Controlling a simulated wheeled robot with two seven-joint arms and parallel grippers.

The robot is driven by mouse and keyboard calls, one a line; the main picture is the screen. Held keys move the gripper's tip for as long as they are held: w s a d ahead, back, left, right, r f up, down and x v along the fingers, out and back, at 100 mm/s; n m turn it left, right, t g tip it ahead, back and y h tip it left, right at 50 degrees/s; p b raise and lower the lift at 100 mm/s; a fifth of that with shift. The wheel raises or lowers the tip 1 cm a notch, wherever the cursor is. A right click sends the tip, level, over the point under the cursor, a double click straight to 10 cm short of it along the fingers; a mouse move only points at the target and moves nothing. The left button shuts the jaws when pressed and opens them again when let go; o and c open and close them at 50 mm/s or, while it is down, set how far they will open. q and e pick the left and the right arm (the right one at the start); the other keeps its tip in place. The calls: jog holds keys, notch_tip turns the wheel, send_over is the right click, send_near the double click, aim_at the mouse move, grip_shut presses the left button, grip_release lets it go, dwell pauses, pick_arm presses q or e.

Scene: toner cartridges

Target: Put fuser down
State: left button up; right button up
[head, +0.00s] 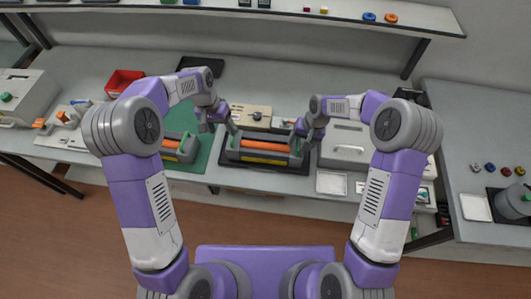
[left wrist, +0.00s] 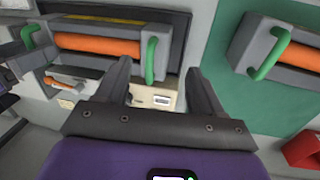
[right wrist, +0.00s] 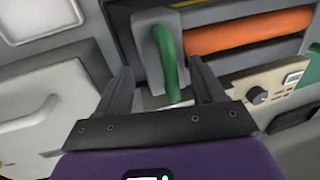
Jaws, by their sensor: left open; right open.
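A grey fuser with an orange roller (head: 264,147) and a green handle at each end lies on a dark mat (head: 262,166) at the table's front middle. My left gripper (head: 229,129) is open at its left end. In the left wrist view one green handle (left wrist: 151,60) lies between the open fingers. My right gripper (head: 301,135) is open at the right end. In the right wrist view the other green handle (right wrist: 167,64) lies between the open fingers. Whether any finger touches a handle is hard to tell. A second similar fuser (head: 180,148) lies on a green mat (head: 203,153) to the left.
A beige panel with a knob (head: 250,116) stands behind the fuser. A pale grey printer-like box (head: 345,143) stands close on the right, with a white tray (head: 331,183) before it. A red bin (head: 124,82) is at the back left. A shelf (head: 270,12) runs above.

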jog(key=shift+r, duration=0.1)
pick_arm(q)
jog(key=r, duration=0.4)
jog(key=shift+a, duration=0.35)
pick_arm(e)
notch_tip(320, 180, up, 12)
jog(key=d, duration=0.2)
jog(key=shift+s+d+f, duration=0.15)
jog(key=shift+f, duration=0.05)
pick_arm(q)
jog(key=shift+f, duration=0.1)
